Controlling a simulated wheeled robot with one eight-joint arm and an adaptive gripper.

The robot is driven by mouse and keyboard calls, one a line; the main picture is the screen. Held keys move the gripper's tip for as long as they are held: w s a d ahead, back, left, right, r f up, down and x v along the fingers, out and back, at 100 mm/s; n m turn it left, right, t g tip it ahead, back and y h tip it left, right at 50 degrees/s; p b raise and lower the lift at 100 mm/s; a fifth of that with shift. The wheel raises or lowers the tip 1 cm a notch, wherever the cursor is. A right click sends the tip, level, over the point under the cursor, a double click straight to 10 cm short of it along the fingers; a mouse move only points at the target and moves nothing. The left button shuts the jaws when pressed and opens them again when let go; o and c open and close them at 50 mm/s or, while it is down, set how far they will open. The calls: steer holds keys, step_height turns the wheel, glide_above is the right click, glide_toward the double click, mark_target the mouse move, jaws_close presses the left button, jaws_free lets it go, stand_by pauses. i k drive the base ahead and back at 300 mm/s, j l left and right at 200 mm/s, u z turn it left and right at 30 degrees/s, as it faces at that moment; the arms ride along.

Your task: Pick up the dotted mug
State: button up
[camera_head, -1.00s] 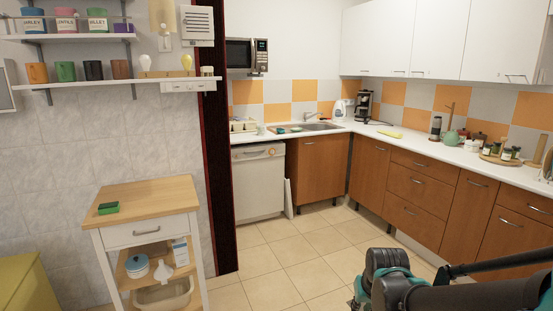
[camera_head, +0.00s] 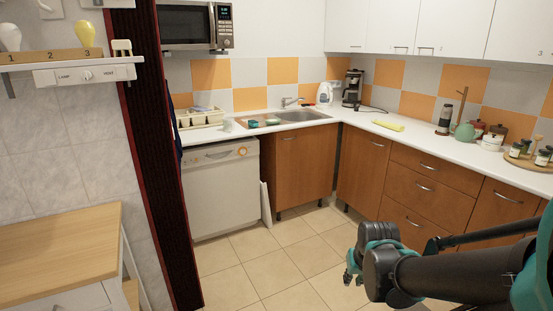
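I cannot make out a dotted mug in the camera_head view. A small pale cup-like item (camera_head: 227,124) stands on the counter left of the sink, too small to show any dots. My gripper (camera_head: 352,270) appears at the lower right at the end of my dark arm with teal parts. It is over the floor, well away from the counter, and nothing is seen in it. Its fingers are partly hidden and too small to tell whether they are open or shut.
The white counter (camera_head: 360,127) runs along the back and right, with a sink (camera_head: 303,116), a coffee maker (camera_head: 352,88) and a teal teapot (camera_head: 464,132). A wooden-topped cart (camera_head: 60,235) stands at the lower left, beside a dark post (camera_head: 150,150). The tiled floor between is clear.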

mark_target(229, 126)
steer(key=i+l+u, duration=0.1)
steer(key=i+u, duration=0.2)
steer(key=i, duration=0.2)
steer(key=i+l+u, duration=0.25)
steer(key=i, duration=0.25)
steer(key=i+l+u, duration=0.3)
steer(key=i, duration=0.15)
steer(key=j, duration=0.1)
